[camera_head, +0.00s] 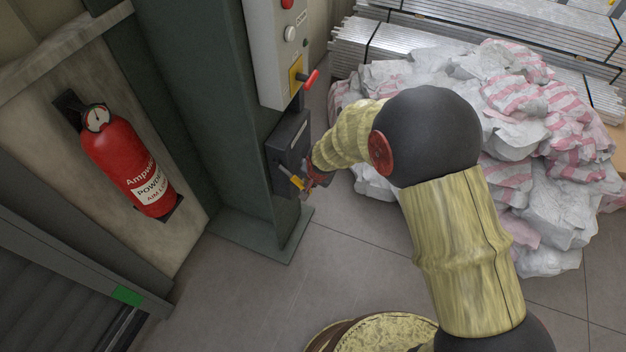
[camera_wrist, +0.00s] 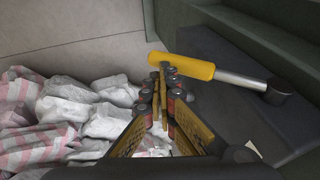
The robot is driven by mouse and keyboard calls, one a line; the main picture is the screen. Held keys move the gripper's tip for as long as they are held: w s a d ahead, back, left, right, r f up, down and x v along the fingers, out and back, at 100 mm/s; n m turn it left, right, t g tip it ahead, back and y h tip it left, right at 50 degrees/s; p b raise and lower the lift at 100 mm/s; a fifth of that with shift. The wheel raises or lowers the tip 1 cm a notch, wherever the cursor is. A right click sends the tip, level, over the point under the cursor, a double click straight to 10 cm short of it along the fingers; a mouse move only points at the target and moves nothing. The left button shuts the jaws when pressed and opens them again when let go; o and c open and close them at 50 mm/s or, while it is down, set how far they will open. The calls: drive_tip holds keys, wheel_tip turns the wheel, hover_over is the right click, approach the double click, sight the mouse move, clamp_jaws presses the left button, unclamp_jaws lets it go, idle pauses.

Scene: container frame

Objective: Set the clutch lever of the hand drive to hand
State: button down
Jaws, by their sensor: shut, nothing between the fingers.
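A lever with a yellow grip (camera_wrist: 185,66) and a metal shaft juts from a dark box (camera_wrist: 225,100) in the wrist view. In the head view the dark box (camera_head: 289,143) sits low on a green column, and the yellow grip (camera_head: 296,183) shows at its lower edge. My gripper (camera_head: 310,181) is beside the lever, partly hidden by my arm. In the wrist view my gripper (camera_wrist: 165,74) is shut and empty, its tips close to the yellow grip. I cannot tell whether they touch. No hand marking is readable.
A grey control box (camera_head: 275,50) with a red-handled lever (camera_head: 311,79) is above the dark box. A fire extinguisher (camera_head: 130,162) hangs at the left. White and pink sacks (camera_head: 530,180) and metal bundles (camera_head: 470,50) lie at the right. Some floor (camera_head: 260,290) is clear.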

drive_tip(key=shift+w+a+f, duration=0.1)
drive_tip(key=shift+a+f, duration=0.2)
drive_tip(key=shift+f, duration=0.35)
drive_tip(key=shift+d+r, duration=0.1)
drive_tip(key=shift+r, duration=0.15)
drive_tip(key=s+d+r+p, duration=0.4)
drive_tip(key=s+d+r, duration=0.2)
drive_tip(key=d+r, duration=0.2)
drive_tip(key=shift+d+r, duration=0.15)
drive_tip(key=shift+d, duration=0.1)
idle(0.6)
